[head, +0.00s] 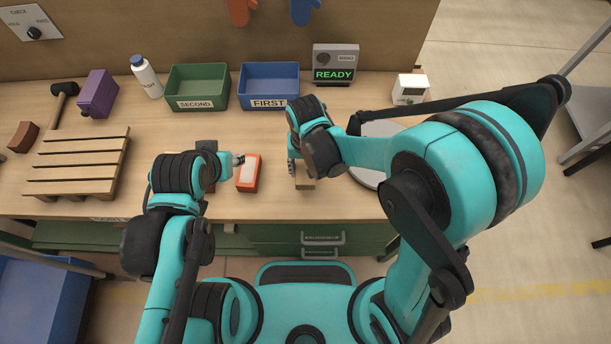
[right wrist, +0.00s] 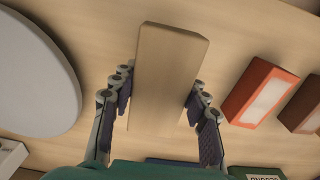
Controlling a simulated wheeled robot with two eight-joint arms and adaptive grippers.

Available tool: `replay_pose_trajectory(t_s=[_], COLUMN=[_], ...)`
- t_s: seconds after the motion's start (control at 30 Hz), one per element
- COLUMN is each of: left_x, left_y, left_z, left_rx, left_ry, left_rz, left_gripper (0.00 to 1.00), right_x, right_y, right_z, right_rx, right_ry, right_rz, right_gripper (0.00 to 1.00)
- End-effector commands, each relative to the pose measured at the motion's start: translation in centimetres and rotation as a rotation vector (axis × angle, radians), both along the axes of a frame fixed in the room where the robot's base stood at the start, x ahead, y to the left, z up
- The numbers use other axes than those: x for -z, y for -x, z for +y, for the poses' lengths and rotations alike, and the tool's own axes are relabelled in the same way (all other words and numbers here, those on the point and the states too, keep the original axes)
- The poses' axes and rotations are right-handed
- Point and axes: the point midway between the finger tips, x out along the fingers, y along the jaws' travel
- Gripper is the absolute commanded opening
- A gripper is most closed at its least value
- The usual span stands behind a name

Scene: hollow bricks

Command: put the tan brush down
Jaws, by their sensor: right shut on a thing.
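The tan brush (head: 305,184) is a plain pale wooden block, partly hidden by my right arm in the head view. In the right wrist view the tan brush (right wrist: 168,75) stands between the two fingers. My right gripper (head: 292,168) is shut on it, and its fingers (right wrist: 158,115) lie along both long sides. I cannot tell whether its underside touches the bench. My left gripper (head: 239,159) is beside an orange brick with a pale top; its jaw opening is too small to judge.
The orange brick (head: 249,173) lies left of the brush, with a brown brick (right wrist: 304,104) beyond it. A round grey plate (right wrist: 35,75) is on the other side. The blue FIRST bin (head: 268,86) and green SECOND bin (head: 197,86) stand behind. A wooden pallet (head: 78,165) lies left.

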Motion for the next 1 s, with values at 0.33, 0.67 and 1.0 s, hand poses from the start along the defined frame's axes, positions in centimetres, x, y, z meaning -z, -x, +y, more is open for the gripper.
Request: replay_pose_trajectory(t_s=[0.33, 0.67, 1.0], left_x=[1.7, 1.9, 1.9], left_y=[0.0, 0.0, 0.0], left_z=[0.0, 0.0, 0.0], left_rx=[0.0, 0.0, 0.0], left_ry=[0.0, 0.0, 0.0], left_rz=[0.0, 0.0, 0.0], left_gripper=[0.4, 0.4, 0.4], right_x=[4.1, 4.3, 4.2], right_y=[-0.1, 0.0, 0.0], right_z=[0.0, 0.0, 0.0], right_rx=[0.0, 0.0, 0.0], right_ry=[0.0, 0.0, 0.0], right_rz=[0.0, 0.0, 0.0], right_gripper=[0.09, 0.09, 0.66])
